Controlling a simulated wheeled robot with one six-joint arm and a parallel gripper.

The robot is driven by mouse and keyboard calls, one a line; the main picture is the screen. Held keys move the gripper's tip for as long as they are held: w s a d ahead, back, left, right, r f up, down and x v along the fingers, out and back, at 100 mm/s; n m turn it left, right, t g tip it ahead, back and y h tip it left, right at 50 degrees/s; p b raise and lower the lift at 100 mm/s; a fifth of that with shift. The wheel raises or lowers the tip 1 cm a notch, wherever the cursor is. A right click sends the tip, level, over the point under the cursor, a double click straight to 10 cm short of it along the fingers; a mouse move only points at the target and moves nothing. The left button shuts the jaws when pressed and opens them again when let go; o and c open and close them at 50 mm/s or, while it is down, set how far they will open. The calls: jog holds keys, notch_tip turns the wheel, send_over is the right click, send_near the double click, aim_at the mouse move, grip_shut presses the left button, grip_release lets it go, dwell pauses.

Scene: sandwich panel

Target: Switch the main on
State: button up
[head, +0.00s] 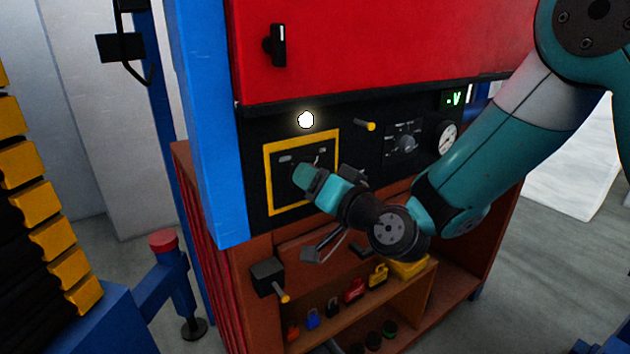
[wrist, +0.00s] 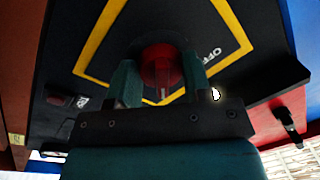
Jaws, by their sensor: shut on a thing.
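The main switch is a red rotary knob (wrist: 160,62) on a black plate framed by a yellow line (wrist: 100,35). In the wrist view my gripper (wrist: 160,78) has one teal finger on each side of the knob and is shut on it. A pale mark shows on the knob's lower part. The word OFF (wrist: 206,55) is to the right of the knob. In the head view my gripper (head: 303,177) is at the panel inside the yellow frame (head: 268,178), and it hides the knob.
A white lamp (head: 306,120) glows above the frame. To its right are a yellow-tipped peg (head: 365,125), a black rotary dial (head: 404,143), a round gauge (head: 446,136) and a green display (head: 454,99). A red door with a black handle (head: 276,45) is above. Several padlocks stand on a shelf below.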

jog(key=o, duration=0.9)
jog(key=shift+s+d+f+b, duration=0.15)
jog(key=shift+b, duration=0.2)
jog(key=shift+b+v, duration=8.45)
jog(key=shift+b, duration=0.2)
jog(key=shift+s, duration=0.1)
